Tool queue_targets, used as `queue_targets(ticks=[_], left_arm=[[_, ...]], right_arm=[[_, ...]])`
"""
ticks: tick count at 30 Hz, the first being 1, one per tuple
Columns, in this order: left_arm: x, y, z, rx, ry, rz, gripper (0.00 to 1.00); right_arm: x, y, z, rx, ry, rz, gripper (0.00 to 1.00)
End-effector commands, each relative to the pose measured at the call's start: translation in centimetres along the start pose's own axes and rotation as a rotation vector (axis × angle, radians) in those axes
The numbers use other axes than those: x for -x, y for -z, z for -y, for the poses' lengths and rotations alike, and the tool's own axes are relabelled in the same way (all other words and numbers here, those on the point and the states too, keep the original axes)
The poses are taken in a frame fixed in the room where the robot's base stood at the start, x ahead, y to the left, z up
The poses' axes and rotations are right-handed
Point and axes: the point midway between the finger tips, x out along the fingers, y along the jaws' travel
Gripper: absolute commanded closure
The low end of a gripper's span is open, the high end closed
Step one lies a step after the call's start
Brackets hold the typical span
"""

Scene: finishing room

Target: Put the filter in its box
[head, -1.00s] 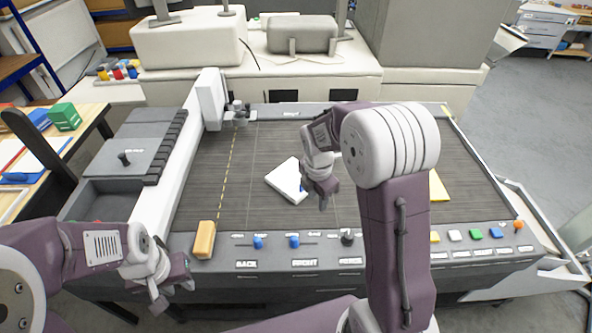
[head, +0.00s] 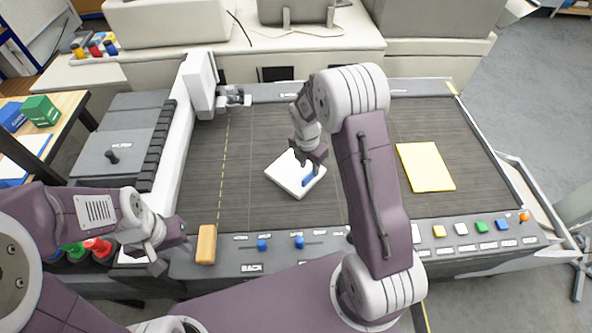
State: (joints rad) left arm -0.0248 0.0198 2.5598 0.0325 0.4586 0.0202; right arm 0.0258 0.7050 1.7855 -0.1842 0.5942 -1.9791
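A flat white square piece (head: 288,178) with a blue strip (head: 308,181) on its top lies tilted on the dark slatted bed; I take it to be the filter, though no label shows. My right gripper (head: 310,167) is over its far right part, close to the blue strip. Its fingers look apart, and I cannot tell if they touch the strip. My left gripper (head: 171,249) is open and empty at the bed's front left corner. I cannot tell which thing is the filter's box.
A yellow sheet (head: 425,167) lies right on the bed. A tan block (head: 206,244) stands at the front left edge. Knobs and coloured buttons (head: 481,227) line the front panel. A green box (head: 41,110) sits on the side table.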

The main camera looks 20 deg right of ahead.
Motion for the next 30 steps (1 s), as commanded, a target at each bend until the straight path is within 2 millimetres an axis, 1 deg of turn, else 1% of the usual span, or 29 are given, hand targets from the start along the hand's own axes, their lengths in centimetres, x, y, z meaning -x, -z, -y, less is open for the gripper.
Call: queue_targets(ticks=[1,2,4,6,9,14,15,18,30], left_arm=[[0.8,0.1,0.0,0.000,0.000,0.000,0.67],[1.1,0.1,0.0,0.000,0.000,-0.001,0.67],[1.2,0.1,0.0,0.000,0.000,-0.001,0.67],[1.3,0.1,0.0,0.000,0.000,-0.001,0.67],[1.3,0.1,0.0,0.000,0.000,0.000,0.67],[1.2,0.1,0.0,0.000,0.000,0.000,0.67],[1.2,0.1,0.0,0.000,0.000,0.000,0.67],[1.2,0.1,0.0,0.000,0.000,0.000,0.67],[1.2,0.1,0.0,0.000,0.000,0.000,0.67]], right_arm=[[-0.7,0.0,0.1,0.000,0.007,-0.004,0.64],[-1.3,-0.1,0.0,0.000,0.006,-0.004,0.64],[-2.6,-0.1,-0.1,-0.001,0.004,-0.003,0.64],[-3.5,-0.1,-0.1,0.000,0.002,-0.002,0.64],[-4.0,-0.1,-0.1,-0.001,0.001,-0.001,0.64],[-4.0,-0.1,-0.1,-0.001,0.000,-0.001,0.64],[-4.0,-0.1,-0.1,-0.001,0.000,-0.001,0.75],[-4.0,-0.1,-0.1,-0.001,0.000,-0.001,1.00],[-4.0,-0.1,-0.2,0.000,-0.001,-0.001,1.00]])
